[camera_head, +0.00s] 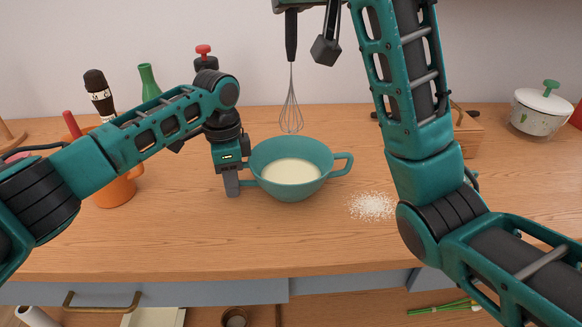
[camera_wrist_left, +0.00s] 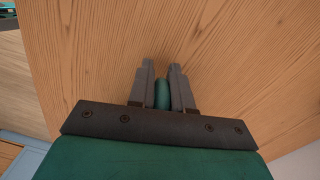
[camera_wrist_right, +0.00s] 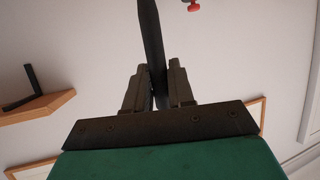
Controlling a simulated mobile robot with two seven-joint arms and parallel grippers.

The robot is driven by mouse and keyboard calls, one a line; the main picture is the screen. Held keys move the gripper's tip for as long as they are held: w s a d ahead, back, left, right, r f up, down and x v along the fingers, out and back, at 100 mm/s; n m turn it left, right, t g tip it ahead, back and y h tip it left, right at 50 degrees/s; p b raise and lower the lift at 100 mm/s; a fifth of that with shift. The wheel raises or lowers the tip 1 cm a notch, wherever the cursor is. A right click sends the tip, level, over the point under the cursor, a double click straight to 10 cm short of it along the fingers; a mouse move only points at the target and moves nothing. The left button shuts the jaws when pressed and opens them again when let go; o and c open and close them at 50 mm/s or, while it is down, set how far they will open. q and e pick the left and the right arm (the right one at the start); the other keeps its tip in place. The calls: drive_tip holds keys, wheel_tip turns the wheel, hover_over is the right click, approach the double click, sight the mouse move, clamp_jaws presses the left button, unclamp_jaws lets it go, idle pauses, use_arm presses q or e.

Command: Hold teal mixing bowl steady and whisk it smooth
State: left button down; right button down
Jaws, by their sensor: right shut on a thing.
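The teal mixing bowl (camera_head: 290,188) stands upright on the wooden counter with pale, cream-coloured batter in it. It has a loop handle on each side. My left gripper (camera_head: 240,183) is at its left handle. In the left wrist view the teal handle (camera_wrist_left: 162,96) lies between the left fingers (camera_wrist_left: 162,75), which look closed on it. My right gripper (camera_wrist_right: 158,75) is shut on the dark handle of the whisk (camera_head: 290,100), which also shows in the right wrist view (camera_wrist_right: 151,35). The whisk hangs upright, its wires ending just above the bowl's far rim in the picture, outside the batter.
White powder (camera_head: 372,206) is spilled right of the bowl. A white lidded pot (camera_head: 540,112) is at the back right. The counter's front strip is clear.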

use_arm(q)
drive_tip(key=c, duration=1)
unclamp_jaws()
drive_tip(key=shift+o, duration=0.2)
drive_tip(key=shift+r, duration=0.1)
